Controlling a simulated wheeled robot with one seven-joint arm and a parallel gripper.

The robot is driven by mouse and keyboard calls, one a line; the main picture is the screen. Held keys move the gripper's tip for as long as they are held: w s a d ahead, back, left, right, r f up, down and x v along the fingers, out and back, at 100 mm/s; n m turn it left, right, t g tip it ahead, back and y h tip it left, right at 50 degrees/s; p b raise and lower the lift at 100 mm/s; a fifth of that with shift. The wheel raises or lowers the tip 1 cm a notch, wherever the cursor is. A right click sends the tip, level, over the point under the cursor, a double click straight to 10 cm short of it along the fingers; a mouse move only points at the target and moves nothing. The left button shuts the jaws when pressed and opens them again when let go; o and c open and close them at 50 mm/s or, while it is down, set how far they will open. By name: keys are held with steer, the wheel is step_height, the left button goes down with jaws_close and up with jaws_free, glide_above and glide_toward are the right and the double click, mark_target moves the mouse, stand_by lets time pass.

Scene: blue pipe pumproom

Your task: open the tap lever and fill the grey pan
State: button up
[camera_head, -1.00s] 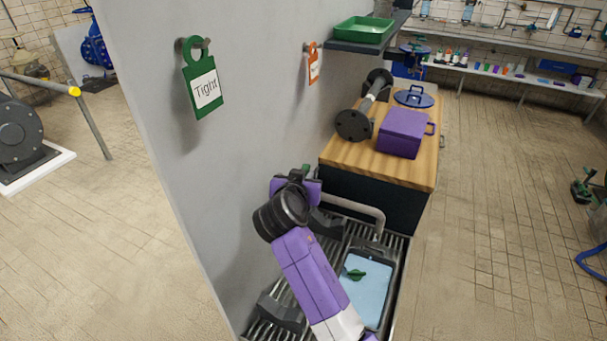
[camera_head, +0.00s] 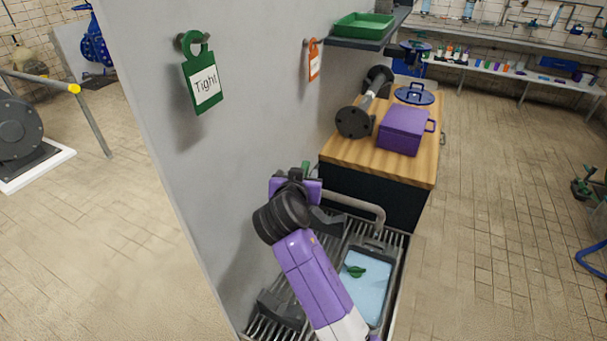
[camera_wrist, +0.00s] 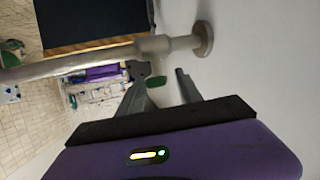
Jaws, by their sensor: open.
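The grey pan (camera_head: 392,262) sits on the slatted rack below the tap, with a flat pale blue surface inside it and a small green leaf-shaped piece (camera_head: 355,271) on that surface. The grey tap pipe (camera_head: 365,206) comes out of the wall and bends down above the pan's far end; it also crosses the wrist view (camera_wrist: 90,62). A green piece, seemingly the tap lever (camera_wrist: 157,84), shows between my fingers in the wrist view; its tip (camera_head: 305,167) shows above my gripper in the head view. My gripper (camera_wrist: 160,76) is open by the wall; contact with the green piece cannot be told.
A wooden-topped cabinet (camera_head: 345,159) behind the rack holds a purple pot (camera_head: 402,130), a blue lid (camera_head: 414,95) and a dark flanged pipe (camera_head: 365,105). A wall shelf with a green tray (camera_head: 364,25) hangs above. The grey wall (camera_head: 240,130) is close on the left; open floor lies right.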

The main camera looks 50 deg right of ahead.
steer(key=b+v, duration=0.1)
steer(key=v, duration=0.5)
stand_by(0.9)
